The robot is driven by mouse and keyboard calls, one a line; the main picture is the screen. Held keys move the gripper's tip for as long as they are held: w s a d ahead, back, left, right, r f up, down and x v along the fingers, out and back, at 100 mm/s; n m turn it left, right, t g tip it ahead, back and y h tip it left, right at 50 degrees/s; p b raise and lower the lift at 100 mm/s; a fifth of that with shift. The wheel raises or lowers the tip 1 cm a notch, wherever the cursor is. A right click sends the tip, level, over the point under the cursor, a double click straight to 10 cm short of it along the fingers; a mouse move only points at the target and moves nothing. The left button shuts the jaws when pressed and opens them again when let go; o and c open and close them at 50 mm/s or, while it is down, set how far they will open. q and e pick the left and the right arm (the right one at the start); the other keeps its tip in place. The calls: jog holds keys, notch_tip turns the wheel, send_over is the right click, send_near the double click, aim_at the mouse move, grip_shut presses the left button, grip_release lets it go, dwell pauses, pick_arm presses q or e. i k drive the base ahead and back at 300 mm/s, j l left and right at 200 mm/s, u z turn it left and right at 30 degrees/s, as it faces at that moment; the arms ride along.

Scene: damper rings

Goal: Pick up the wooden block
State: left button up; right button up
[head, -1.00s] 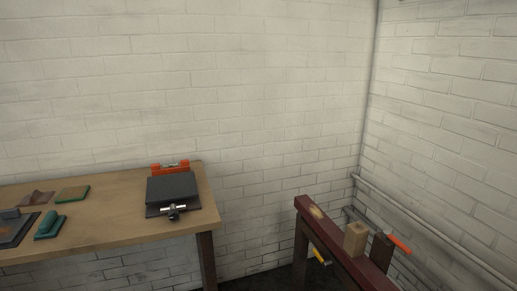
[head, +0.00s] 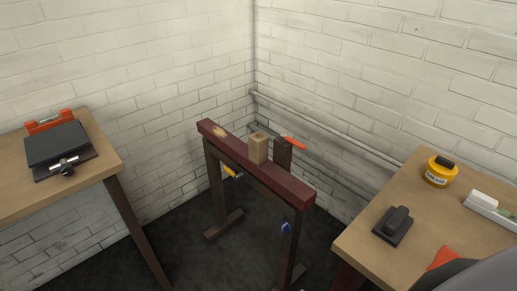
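The wooden block (head: 258,148) is a small tan upright block. It stands on the dark red top beam (head: 285,182) of a narrow trestle, near the middle of the beam. An orange-handled tool (head: 293,143) shows just behind and to the right of the block, at a dark upright post. Neither of my grippers can be made out in the head view.
A wooden table (head: 110,160) at left holds a dark grey clamp-like device (head: 57,145). A workbench (head: 365,240) at right holds a yellow grease tin (head: 440,170) and a black tool (head: 394,226). Dark floor (head: 185,235) is open around the trestle. A pipe (head: 325,133) runs along the wall.

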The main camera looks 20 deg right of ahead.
aim_at(258, 139)
jog(key=i+j, duration=0.2)
jog(key=i, duration=0.15)
jog(key=i+j+z, duration=0.1)
jog(key=z, duration=0.25)
jog(key=i+j+z, duration=0.2)
jog(key=z, duration=0.15)
jog(key=i, duration=0.05)
